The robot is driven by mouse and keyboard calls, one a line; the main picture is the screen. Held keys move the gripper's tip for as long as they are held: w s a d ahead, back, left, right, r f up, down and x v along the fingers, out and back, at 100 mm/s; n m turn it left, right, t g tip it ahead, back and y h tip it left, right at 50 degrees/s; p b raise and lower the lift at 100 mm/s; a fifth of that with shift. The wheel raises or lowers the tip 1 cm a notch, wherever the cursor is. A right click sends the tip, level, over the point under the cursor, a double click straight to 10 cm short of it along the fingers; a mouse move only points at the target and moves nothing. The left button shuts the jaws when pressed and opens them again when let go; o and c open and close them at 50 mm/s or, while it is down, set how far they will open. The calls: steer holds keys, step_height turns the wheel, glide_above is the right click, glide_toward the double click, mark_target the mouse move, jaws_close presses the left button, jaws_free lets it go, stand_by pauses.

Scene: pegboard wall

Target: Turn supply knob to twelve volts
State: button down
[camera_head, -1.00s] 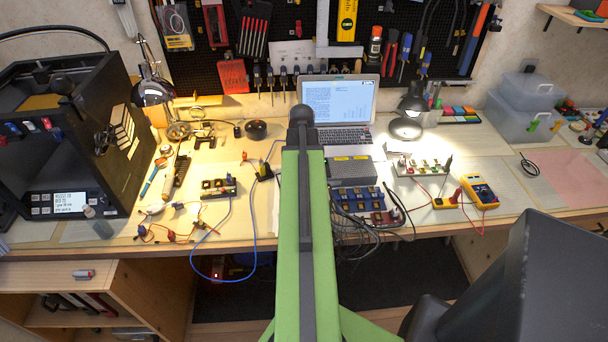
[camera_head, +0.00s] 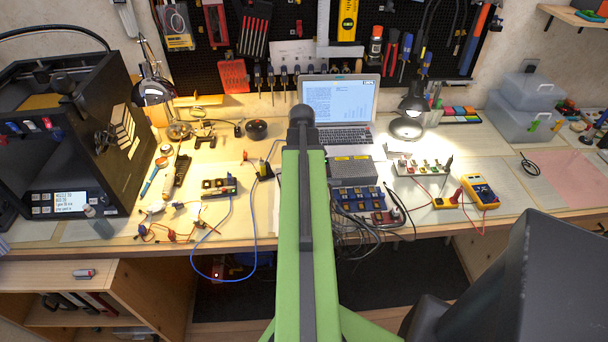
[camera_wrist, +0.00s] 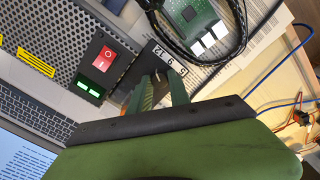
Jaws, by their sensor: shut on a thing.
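The power supply is a grey perforated box (camera_wrist: 65,40) in the wrist view, with yellow labels, a red rocker switch (camera_wrist: 105,58) and a small green-lit display (camera_wrist: 89,88). A dark plate with white scale markings (camera_wrist: 169,60) sits beside the switch. My gripper (camera_wrist: 156,88) is at this plate, with its two green fingers shut on the knob. The fingers hide most of the knob, and I cannot tell its pointer setting or read the display. In the head view, the supply box (camera_head: 352,171) shows just right of my green arm, which hides the gripper.
A laptop (camera_head: 338,105) stands behind the supply. A blue module block (camera_head: 357,198) and loose black cables are in front of it. A small board (camera_head: 218,187) and blue cable lie left. A yellow multimeter (camera_head: 481,191) lies right. A black cable loop (camera_wrist: 205,45) is close to the gripper.

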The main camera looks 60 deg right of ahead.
stand_by(0.4)
steer(key=c, duration=1.5)
jaws_free()
steer(key=shift+r, duration=0.1)
step_height(320, 180, up, 17)
steer(key=p, duration=1.7)
steer(key=shift+r, duration=0.1)
